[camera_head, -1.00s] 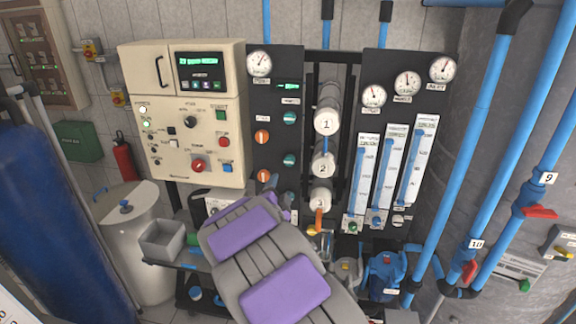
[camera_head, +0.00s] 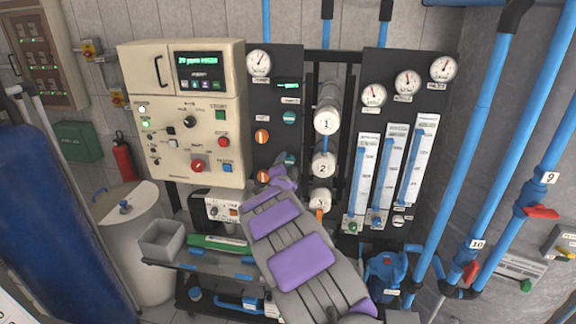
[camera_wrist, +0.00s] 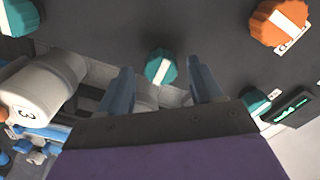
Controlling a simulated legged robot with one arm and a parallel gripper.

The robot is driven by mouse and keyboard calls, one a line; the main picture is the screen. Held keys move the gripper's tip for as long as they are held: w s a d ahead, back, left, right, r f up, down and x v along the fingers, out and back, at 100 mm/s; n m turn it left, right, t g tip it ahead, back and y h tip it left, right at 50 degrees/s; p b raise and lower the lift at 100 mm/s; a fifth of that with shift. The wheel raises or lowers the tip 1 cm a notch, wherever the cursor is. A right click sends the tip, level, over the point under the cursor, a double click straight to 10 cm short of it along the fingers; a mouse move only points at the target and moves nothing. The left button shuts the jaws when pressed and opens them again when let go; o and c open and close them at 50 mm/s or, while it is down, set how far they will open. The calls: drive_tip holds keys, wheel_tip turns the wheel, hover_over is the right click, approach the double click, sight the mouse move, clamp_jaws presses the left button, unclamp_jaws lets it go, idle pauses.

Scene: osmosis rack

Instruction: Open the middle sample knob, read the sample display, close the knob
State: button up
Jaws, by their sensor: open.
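The black panel holds teal knobs and orange knobs with white stripes. The middle teal knob (camera_head: 289,159) is partly behind my gripper (camera_head: 284,172). In the wrist view this teal knob (camera_wrist: 160,67) shows between the two open blue fingers, with gaps on both sides and no clear contact. Another teal knob (camera_wrist: 255,100) is at lower right in that view, and a third teal knob (camera_wrist: 18,15) is at top left. A small green-lit display (camera_head: 288,86) is above the knobs; it also shows in the wrist view (camera_wrist: 292,110), too small to read.
An orange knob (camera_wrist: 280,22) is near the gripper. White numbered cylinders (camera_head: 326,122) stand right of the panel. The beige control box (camera_head: 195,125) on the left has a screen (camera_head: 199,66) that seems to read "29 ppm HIGH". A grey bin (camera_head: 163,238) is below.

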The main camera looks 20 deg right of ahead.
drive_tip(key=shift+w+d, duration=0.25)
drive_tip(key=shift+w, duration=0.15)
drive_tip(key=shift+c, duration=0.4)
drive_tip(key=c, duration=1)
